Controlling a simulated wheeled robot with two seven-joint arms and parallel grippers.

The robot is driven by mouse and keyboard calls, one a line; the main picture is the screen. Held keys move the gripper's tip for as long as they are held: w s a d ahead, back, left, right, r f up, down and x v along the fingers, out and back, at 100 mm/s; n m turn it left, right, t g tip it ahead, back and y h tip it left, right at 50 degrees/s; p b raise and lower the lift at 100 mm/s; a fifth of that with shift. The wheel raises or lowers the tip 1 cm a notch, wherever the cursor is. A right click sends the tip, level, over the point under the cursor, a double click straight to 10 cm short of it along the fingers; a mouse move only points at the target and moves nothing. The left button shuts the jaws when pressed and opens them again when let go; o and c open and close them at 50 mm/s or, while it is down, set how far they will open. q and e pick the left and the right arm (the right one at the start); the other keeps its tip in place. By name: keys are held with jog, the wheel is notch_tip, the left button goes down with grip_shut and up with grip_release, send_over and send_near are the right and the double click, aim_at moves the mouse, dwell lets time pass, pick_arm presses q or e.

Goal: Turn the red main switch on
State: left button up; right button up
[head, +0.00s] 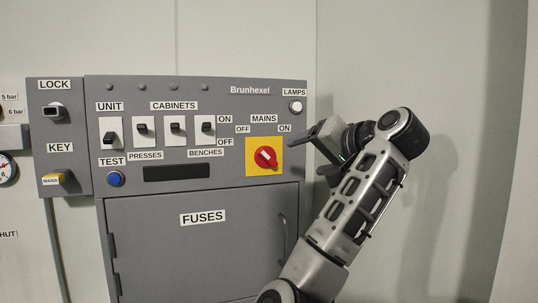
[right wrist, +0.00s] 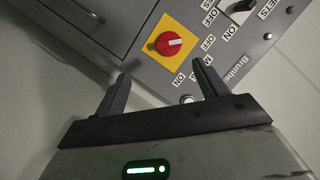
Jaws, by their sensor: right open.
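The red main switch (head: 265,157) is a round knob with a white mark on a yellow plate (head: 251,170), under the label MAINS. OFF stands at its upper left and ON at its upper right. The mark seems to slant to the upper left, toward OFF. The switch also shows in the right wrist view (right wrist: 169,43), beyond the fingertips. My right gripper (head: 316,150) is open and empty, just right of the panel and apart from the switch. Its two spread fingers show in the right wrist view (right wrist: 161,82). My left gripper is not in view.
The grey panel (head: 222,98) carries several black-and-white toggle switches, a blue TEST button (head: 115,179) and a white LAMPS light (head: 296,106). A FUSES door (head: 200,250) with a handle (head: 283,240) lies below. A lock box (head: 60,130) adjoins at left. Bare wall is at right.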

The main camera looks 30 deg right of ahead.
aim_at(270, 158)
pick_arm(q)
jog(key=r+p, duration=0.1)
jog(key=p, duration=0.1)
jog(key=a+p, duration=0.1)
jog(key=p, duration=0.1)
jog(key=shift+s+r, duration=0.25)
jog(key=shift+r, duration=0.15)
pick_arm(e)
jog(key=shift+y, duration=0.3)
jog(key=x, duration=0.5)
jog(key=r+x, duration=0.1)
jog(key=x, duration=0.9)
jog(key=shift+w+r, duration=0.2)
jog(key=shift+r, duration=0.15)
jog(key=c, duration=1)
